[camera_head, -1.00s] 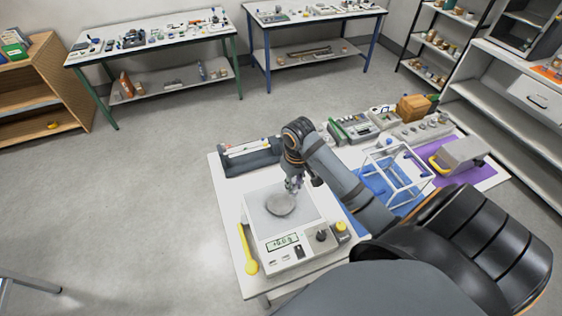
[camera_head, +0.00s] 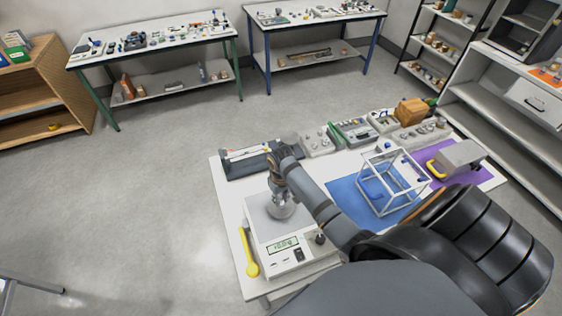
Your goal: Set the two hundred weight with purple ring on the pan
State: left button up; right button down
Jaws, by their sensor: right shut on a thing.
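A white balance (camera_head: 312,262) with a digital readout (camera_head: 284,246) stands on the near table. Its grey square pan (camera_head: 262,228) carries a round grey dish (camera_head: 287,211). My right gripper (camera_head: 281,202) is low over the dish, pointing down. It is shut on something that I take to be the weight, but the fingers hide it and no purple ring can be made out. I cannot tell whether the held thing touches the dish. My left gripper is not in view.
A yellow spoon-like tool (camera_head: 249,252) lies left of the balance. A white open-frame cube (camera_head: 368,168) stands on a blue mat (camera_head: 342,192) to the right. A grey tray (camera_head: 236,170) and a block of weights (camera_head: 318,143) stand at the back.

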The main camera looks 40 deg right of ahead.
aim_at(281, 199)
jog(key=c, duration=1.2)
grip_release()
notch_tip(281, 199, up, 12)
jog(key=shift+r+b, duration=0.1)
jog(key=shift+b, duration=0.2)
